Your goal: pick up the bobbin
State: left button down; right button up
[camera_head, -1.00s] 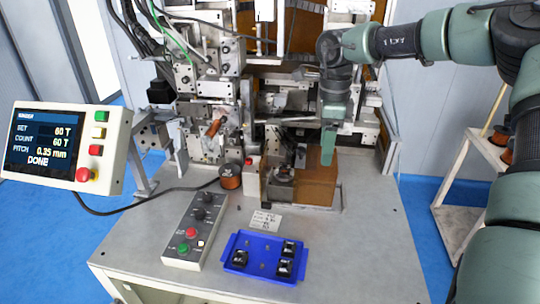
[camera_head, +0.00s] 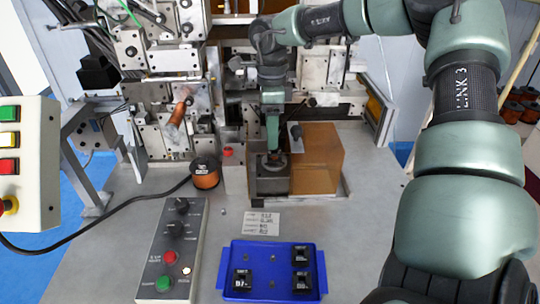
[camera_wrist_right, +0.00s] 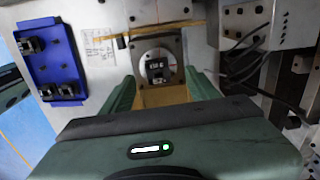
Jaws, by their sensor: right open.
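A small black bobbin (camera_wrist_right: 157,68) with a pale printed label sits in the round seat of a metal fixture (camera_head: 270,182). My right gripper (camera_head: 272,150) points down, right above this fixture, and largely hides the bobbin in the head view. In the right wrist view its two green fingers (camera_wrist_right: 162,88) stand apart, with the bobbin seen just beyond the gap between them. I cannot tell whether the fingertips are level with the bobbin. The gripper is open and empty. My left gripper is in neither view.
A blue tray (camera_head: 265,249) with three black bobbins lies in front of the fixture, beside a paper label (camera_head: 262,223). A copper wire spool (camera_head: 205,173) and a button box (camera_head: 170,250) are to the left.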

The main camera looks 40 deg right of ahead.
jog(key=shift+s+f, duration=0.1)
jog(key=shift+f, duration=0.35)
jog(key=shift+s+f+p, duration=0.2)
jog(key=shift+f+p, duration=0.1)
jog(key=shift+p, duration=0.25)
notch_tip(320, 180, down, 4)
jog(key=shift+r+p, duration=0.15)
jog(key=shift+p, duration=0.7)
jog(key=shift+w+f, duration=0.1)
jog(key=shift+f, duration=0.3)
grip_shut()
jog(key=shift+r, duration=0.15)
jog(key=shift+r+b, duration=0.3)
jog(key=shift+r, duration=0.25)
notch_tip(320, 180, up, 19)
jog(key=b, duration=0.3)
